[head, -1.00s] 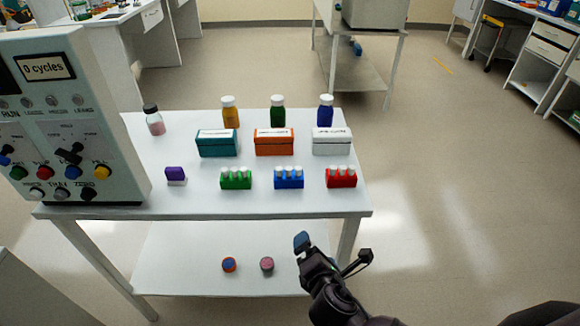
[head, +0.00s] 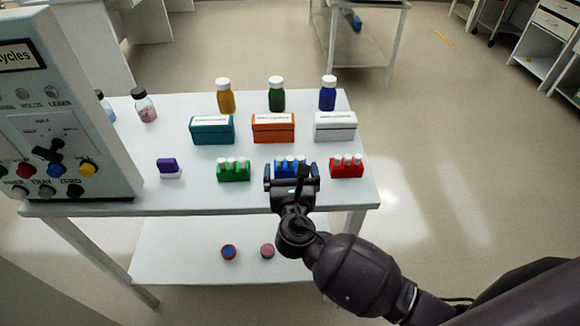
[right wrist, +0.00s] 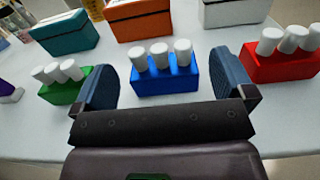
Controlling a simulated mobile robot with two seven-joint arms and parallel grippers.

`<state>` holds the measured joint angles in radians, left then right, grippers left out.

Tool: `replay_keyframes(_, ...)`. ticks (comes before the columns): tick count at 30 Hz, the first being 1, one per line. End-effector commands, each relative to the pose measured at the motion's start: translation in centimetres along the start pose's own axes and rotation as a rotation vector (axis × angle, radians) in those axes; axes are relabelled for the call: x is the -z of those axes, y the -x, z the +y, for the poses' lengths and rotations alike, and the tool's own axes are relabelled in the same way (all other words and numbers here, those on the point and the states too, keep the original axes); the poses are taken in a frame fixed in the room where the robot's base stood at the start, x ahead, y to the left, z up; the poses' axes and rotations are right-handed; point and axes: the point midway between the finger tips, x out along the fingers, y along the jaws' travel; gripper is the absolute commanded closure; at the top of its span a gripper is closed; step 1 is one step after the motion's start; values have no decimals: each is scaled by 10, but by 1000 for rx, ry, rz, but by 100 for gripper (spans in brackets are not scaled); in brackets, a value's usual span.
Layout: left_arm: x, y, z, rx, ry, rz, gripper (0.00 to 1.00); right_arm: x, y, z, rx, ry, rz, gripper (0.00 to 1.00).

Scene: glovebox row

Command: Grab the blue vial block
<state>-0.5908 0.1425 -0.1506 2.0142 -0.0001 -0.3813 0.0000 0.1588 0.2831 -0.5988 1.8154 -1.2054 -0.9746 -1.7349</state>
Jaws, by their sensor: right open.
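The blue vial block (head: 290,162) stands upright on the white table, with three white-capped vials in its top. In the head view my right gripper hides its lower front. My right gripper (head: 291,178) is open at the table's front side, directly in front of the block. In the right wrist view the blue block (right wrist: 165,80) appears between the two blue-grey fingers (right wrist: 168,85), with a gap on each side and no visible hold. I cannot tell how far the fingertips reach along the block. My left gripper is not in view.
A green vial block (head: 233,171) stands left of the blue one and a red vial block (head: 346,167) right. Teal (head: 212,130), orange (head: 273,128) and white (head: 335,126) boxes stand behind, with bottles beyond. A control panel (head: 65,120) fills the table's left end.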

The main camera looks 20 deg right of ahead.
Motion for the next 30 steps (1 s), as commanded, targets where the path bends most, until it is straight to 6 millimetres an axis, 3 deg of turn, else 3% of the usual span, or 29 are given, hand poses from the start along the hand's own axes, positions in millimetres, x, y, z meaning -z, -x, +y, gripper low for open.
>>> replay_keyframes(13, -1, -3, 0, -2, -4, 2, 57, 1, -48, 0, -1, 0, 1, 0)
replay_keyframes(23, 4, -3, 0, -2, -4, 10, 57, 0, -56, 0, -1, -1, 1, 0)
replay_keyframes(30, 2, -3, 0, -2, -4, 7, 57, 0, -55, 0, -1, -1, 1, 34)
